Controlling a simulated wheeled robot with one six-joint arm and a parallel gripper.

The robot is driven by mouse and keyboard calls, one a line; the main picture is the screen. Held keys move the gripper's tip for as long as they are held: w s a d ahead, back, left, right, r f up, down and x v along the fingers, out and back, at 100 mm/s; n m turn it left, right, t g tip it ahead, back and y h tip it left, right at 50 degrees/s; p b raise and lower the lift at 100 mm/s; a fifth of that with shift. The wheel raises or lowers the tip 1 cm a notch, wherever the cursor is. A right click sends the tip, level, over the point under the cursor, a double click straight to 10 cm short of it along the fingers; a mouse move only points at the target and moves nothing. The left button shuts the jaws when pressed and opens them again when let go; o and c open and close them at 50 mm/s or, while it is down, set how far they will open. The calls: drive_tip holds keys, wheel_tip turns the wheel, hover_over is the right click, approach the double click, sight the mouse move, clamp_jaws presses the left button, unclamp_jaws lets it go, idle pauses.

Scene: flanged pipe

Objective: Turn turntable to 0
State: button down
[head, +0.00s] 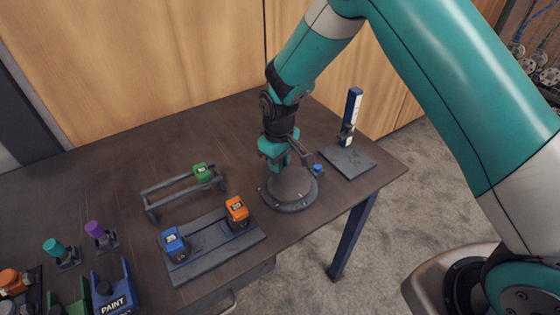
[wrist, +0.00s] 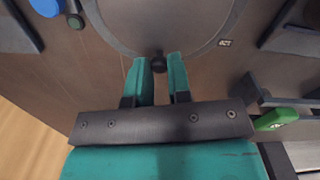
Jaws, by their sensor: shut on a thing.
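The turntable (head: 291,186) is a grey round base with a raised middle, near the table's right front part. In the wrist view its grey disc (wrist: 165,22) fills the top, with a small white label (wrist: 224,43) at its rim. My gripper (head: 280,162) reaches down at the turntable's far side. In the wrist view my gripper (wrist: 161,70) has its two teal fingers on either side of a small black knob (wrist: 158,64) at the disc's edge, shut on it. The label's text is too small to read. My gripper hides part of the turntable in the head view.
A blue button (head: 318,168) sits right of the turntable. A blue-and-white post (head: 350,115) stands on a plate behind it. A rack with a green block (head: 202,172) and a tray with orange (head: 237,210) and blue (head: 172,241) blocks lie left. The table's back left is clear.

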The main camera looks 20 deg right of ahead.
drive_tip(key=c, duration=1.1)
unclamp_jaws()
drive_tip(key=shift+o, duration=0.2)
drive_tip(key=shift+r, duration=0.1)
wheel_tip(320, 180, up, 17)
drive_tip(key=b, duration=0.2)
drive_tip(key=shift+r, duration=0.15)
drive_tip(key=s+r+y, duration=0.2)
drive_tip(key=s+r, duration=0.1)
drive_tip(key=s, duration=1)
drive_tip(key=s+d+r+y, duration=0.1)
drive_tip(key=s+r+y, duration=0.1)
drive_tip(key=s, duration=1.2)
drive_tip(key=shift+s+r, duration=0.25)
drive_tip(key=shift+r, duration=0.3)
